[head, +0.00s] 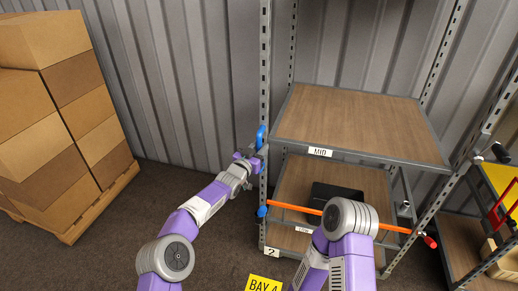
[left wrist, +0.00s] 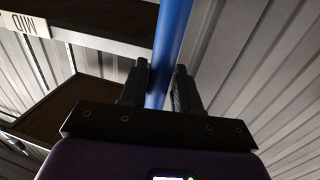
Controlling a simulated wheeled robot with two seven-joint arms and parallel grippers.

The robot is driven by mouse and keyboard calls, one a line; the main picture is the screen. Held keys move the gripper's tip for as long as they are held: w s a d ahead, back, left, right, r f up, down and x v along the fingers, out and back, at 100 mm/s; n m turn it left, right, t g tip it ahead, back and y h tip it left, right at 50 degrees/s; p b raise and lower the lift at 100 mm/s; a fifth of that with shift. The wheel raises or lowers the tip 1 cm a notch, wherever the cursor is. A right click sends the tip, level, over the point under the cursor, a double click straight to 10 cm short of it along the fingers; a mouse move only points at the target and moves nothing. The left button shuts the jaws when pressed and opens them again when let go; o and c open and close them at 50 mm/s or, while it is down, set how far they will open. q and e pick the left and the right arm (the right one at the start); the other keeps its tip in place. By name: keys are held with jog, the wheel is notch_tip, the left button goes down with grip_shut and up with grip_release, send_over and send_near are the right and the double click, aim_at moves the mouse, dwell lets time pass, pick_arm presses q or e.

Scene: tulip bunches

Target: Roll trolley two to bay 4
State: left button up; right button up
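Trolley two (head: 360,122) is a tall grey-framed rack with wooden shelves. A "2" plate (head: 271,252) is low on its left front post and a "MID" label is on its middle shelf. A blue upright handle (head: 262,136) is on its left post; it also shows in the left wrist view (left wrist: 173,35). My left gripper (head: 249,158) is at this handle, with its two fingers (left wrist: 160,88) closed against both sides of it. A yellow "BAY 4" sign (head: 265,283) shows at the bottom edge, partly cut off. My right arm shows, but its gripper does not.
An orange bar (head: 297,208) crosses the trolley's front, partly behind my right arm. A black tray (head: 334,192) lies on a lower shelf. Stacked cartons (head: 57,108) on a pallet stand left. Another rack (head: 458,232) with a yellow panel stands close right. Floor left of the trolley is clear.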

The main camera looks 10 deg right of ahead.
pick_arm(q)
jog(key=shift+o, duration=0.8)
jog(key=shift+a, duration=0.1)
jog(key=v, duration=0.7)
jog(key=shift+s+a, duration=0.15)
jog(key=shift+a, duration=0.05)
